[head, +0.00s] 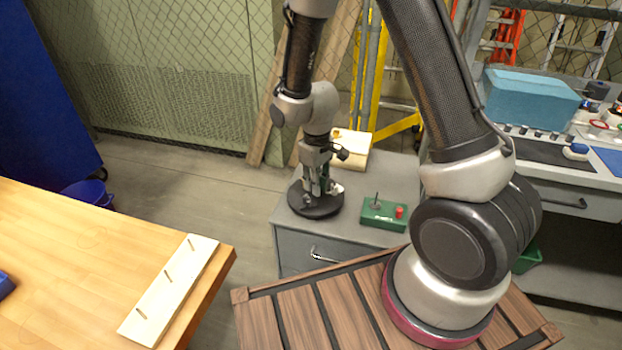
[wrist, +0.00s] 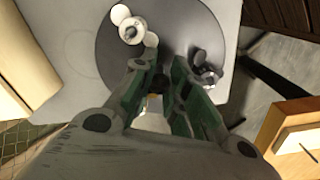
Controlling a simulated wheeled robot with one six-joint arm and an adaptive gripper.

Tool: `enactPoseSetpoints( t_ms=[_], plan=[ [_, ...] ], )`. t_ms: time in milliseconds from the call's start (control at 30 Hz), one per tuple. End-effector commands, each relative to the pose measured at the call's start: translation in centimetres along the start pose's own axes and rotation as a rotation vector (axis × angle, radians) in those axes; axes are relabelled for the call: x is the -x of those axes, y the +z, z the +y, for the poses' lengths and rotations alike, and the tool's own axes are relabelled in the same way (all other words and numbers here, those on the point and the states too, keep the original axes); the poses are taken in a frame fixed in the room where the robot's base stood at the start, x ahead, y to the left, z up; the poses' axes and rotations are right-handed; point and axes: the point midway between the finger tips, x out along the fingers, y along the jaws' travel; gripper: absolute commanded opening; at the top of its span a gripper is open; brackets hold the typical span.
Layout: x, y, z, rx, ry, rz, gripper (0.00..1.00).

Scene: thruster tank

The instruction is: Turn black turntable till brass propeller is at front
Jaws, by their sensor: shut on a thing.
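The black turntable (head: 316,208) is a round disc on the grey cabinet top in the head view; it also shows in the wrist view (wrist: 183,18). My gripper (head: 318,190) points down over its middle. In the wrist view my gripper's green-padded fingers (wrist: 165,82) are close together on a small dark part at the turntable, mostly hidden between them. A pale silver propeller (wrist: 131,30) stands on the disc left of the fingers, and a dark grey propeller (wrist: 206,73) right of them. A small yellowish patch shows behind the fingers; I cannot tell whether it is the brass propeller.
A green control box (head: 384,214) with a lever and red button sits right of the turntable. A pale wooden block (head: 349,152) is behind it. A wooden table (head: 70,240) with a pegged board (head: 170,290) is at left. A workbench with a blue case (head: 530,97) stands at right.

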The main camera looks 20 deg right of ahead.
Motion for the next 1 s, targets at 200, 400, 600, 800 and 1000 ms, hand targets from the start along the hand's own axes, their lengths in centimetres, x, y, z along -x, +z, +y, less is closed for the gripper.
enactPoseSetpoints(
  t_ms=[200, 400, 600, 800, 1000],
  plan=[
    [0.03, -0.03, 0.01, 0.242, 0.0, 0.001, 0.0],
    [0.03, -0.05, 0.02, 0.273, 0.0, 0.001, 0.0],
    [0.04, -0.05, 0.02, 0.388, 0.001, 0.001, 0.0],
    [0.04, -0.06, 0.02, 0.569, 0.001, 0.001, 0.0],
    [0.04, -0.07, 0.02, 0.574, 0.001, 0.002, 0.0]
  ],
)
